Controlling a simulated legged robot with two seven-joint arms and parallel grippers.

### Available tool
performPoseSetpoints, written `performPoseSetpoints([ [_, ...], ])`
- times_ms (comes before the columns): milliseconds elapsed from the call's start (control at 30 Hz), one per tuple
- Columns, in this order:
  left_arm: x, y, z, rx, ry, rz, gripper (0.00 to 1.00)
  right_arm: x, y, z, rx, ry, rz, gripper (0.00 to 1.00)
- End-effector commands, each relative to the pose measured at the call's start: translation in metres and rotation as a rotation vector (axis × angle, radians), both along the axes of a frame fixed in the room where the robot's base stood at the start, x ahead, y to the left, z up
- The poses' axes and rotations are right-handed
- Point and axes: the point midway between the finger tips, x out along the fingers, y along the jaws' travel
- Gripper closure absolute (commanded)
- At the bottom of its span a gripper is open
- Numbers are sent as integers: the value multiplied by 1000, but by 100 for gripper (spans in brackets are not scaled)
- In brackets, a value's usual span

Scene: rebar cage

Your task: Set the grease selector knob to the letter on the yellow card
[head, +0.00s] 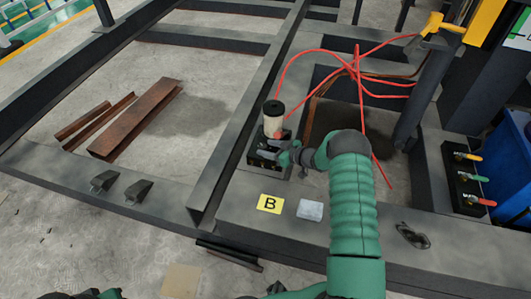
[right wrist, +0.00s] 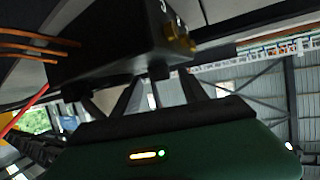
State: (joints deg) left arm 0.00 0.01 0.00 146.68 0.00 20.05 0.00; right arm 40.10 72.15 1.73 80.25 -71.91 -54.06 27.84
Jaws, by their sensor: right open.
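The yellow card (head: 270,203) lies on the grey steel beam and shows a black letter B. Behind it a black block (head: 255,161) sits on the frame, with a beige, black-topped cylinder (head: 273,122) on it. My right gripper (head: 276,153) is at this block, open; in the head view it covers part of the block's front. No selector knob or dial letters can be made out. The right wrist view shows a dark block (right wrist: 110,45) close in front of the fingers, with a brass fitting (right wrist: 178,38). My left gripper cannot be made out.
Red hoses (head: 357,75) loop behind my right arm. A valve block with coloured handles (head: 466,180) stands at right. Rusty steel pieces (head: 135,120) lie on the floor at left.

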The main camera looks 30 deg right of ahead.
Motion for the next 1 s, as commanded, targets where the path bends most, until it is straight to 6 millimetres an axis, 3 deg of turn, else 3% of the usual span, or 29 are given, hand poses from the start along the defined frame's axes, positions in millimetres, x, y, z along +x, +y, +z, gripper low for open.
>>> performPoseSetpoints([
  [133,0,0,-8,0,0,0,64,12,3,-6,0,0,-1,49],
  [400,0,0,-7,0,0,0,64,14,4,-5,-1,0,-2,50],
  [800,0,0,-7,0,0,0,64,13,3,-5,-1,1,-2,100],
  [1000,0,0,-6,0,0,0,64,13,3,-5,-2,1,-6,100],
])
